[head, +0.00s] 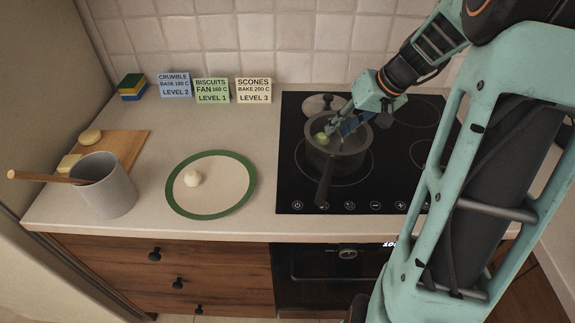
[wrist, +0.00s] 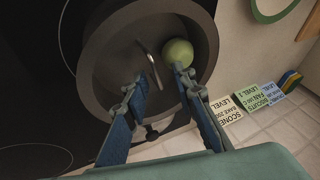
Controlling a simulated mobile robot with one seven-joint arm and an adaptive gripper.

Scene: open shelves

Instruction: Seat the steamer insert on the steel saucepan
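A grey saucepan (head: 350,160) with a dark handle stands on the hob; its bowl fills the upper middle of the wrist view (wrist: 95,62). My gripper (head: 332,133) reaches down into it from the upper right. In the wrist view my gripper (wrist: 159,75) has its two blue-padded fingers apart. A pale green ball (wrist: 177,52) lies inside the pan by the right fingertip. A thin silvery piece (wrist: 153,68) lies between the fingers; I cannot tell what it is. I cannot make out a separate steamer insert.
A lid (head: 322,103) lies behind the pan. Cards (head: 211,91) and a sponge (head: 132,87) stand at the wall.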

